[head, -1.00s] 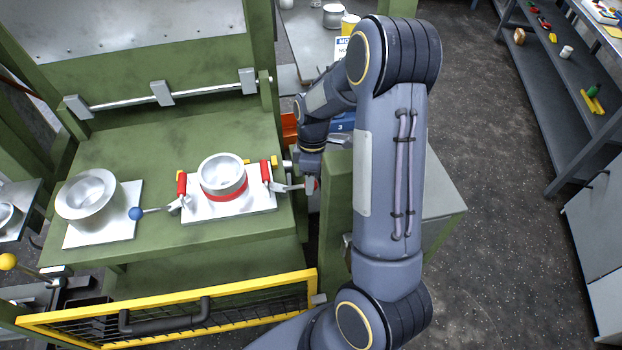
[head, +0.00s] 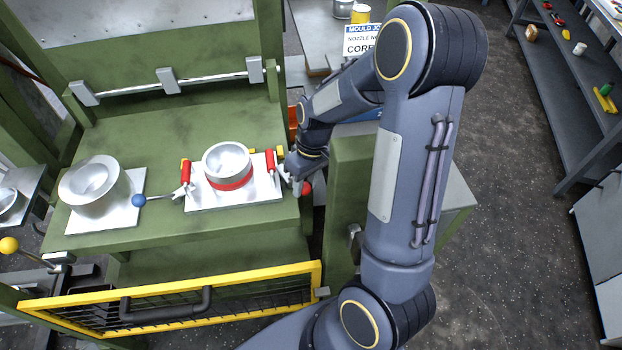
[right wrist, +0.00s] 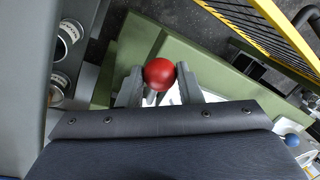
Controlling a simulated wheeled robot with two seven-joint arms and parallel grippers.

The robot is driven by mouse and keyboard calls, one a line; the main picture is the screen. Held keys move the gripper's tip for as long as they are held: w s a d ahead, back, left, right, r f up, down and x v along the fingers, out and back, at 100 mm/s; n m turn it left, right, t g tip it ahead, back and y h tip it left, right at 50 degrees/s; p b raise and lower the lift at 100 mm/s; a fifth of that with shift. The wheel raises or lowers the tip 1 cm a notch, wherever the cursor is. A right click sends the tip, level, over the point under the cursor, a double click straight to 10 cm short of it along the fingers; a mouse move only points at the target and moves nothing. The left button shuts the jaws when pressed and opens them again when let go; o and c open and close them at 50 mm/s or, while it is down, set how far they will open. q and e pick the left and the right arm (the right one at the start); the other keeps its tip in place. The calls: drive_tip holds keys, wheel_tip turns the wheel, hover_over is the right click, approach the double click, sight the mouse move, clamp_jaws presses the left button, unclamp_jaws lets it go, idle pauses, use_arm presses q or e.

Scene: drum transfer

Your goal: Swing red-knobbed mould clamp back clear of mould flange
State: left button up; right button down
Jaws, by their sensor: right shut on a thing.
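The mould (head: 228,162) is a silvery cup with a red band, upright on a pale plate (head: 205,200) on the green press bed. The red-knobbed clamp (head: 284,172) is at the plate's right edge, its red upright part (head: 270,161) close beside the mould. My right gripper (head: 292,182) is at the clamp's outer end, by the red knob (head: 306,188). In the right wrist view, its fingers (right wrist: 158,82) are shut on the red knob (right wrist: 159,73). How the clamp meets the flange is too small to tell. My left gripper is out of view.
A second clamp with a blue knob (head: 139,201) is at the plate's left edge. A silvery flared bowl (head: 94,185) stands left of it. A yellow-framed guard (head: 170,300) crosses the front. A green post (head: 352,200) stands close to my right arm.

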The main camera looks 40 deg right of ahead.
drive_tip(key=shift+w+a+r+m, duration=0.1)
drive_tip(key=shift+w+a+m, duration=0.05)
drive_tip(key=shift+a+m, duration=0.9)
drive_tip(key=shift+w+a+m+t, duration=0.25)
drive_tip(key=shift+a+m+t, duration=0.2)
drive_tip(key=shift+m, duration=0.7)
drive_tip(key=c, duration=1)
unclamp_jaws()
drive_tip(key=shift+c, duration=0.2)
drive_tip(key=v, duration=0.7)
drive_tip(key=shift+r, duration=0.35)
